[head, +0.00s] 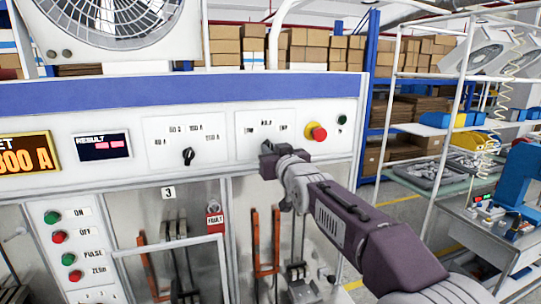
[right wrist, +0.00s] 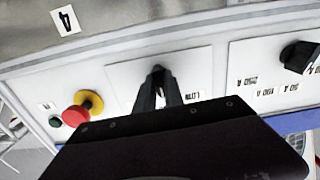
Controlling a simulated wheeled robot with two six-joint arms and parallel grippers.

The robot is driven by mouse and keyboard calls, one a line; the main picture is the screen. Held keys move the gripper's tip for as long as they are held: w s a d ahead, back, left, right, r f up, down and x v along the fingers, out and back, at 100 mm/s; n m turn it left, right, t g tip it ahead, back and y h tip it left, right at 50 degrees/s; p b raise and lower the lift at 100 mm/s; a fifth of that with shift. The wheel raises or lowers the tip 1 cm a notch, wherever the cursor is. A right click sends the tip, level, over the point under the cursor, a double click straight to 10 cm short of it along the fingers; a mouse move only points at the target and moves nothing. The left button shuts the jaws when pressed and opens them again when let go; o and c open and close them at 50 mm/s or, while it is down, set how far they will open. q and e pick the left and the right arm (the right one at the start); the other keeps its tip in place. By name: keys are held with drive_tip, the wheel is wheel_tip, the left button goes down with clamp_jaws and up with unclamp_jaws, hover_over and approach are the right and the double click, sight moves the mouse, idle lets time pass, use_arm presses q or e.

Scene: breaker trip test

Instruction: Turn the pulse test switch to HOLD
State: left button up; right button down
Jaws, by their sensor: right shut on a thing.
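The pulse test switch sits on a white plate (head: 246,146) with several small labels too small to read surely. My right gripper (head: 268,148) is at this plate, its fingers shut on the dark switch knob (right wrist: 157,70). In the right wrist view the fingers of the right gripper (right wrist: 158,82) reach the plate (right wrist: 125,80) and close around the knob. The knob is mostly hidden by the fingers, so its pointing direction cannot be told. My left gripper is not in view.
A red mushroom button on a yellow collar (head: 317,132) is just right of the switch. A black rotary knob (head: 189,156) with ampere labels is to the left.

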drive_tip(key=shift+r, duration=0.25)
idle(0.3)
drive_tip(key=c, duration=1.4)
unclamp_jaws()
drive_tip(key=shift+s, duration=0.1)
drive_tip(key=shift+c, duration=0.2)
drive_tip(key=shift+s, duration=0.15)
drive_tip(key=shift+f, duration=0.1)
drive_tip(key=b+v, duration=0.5)
drive_tip(key=v, duration=0.4)
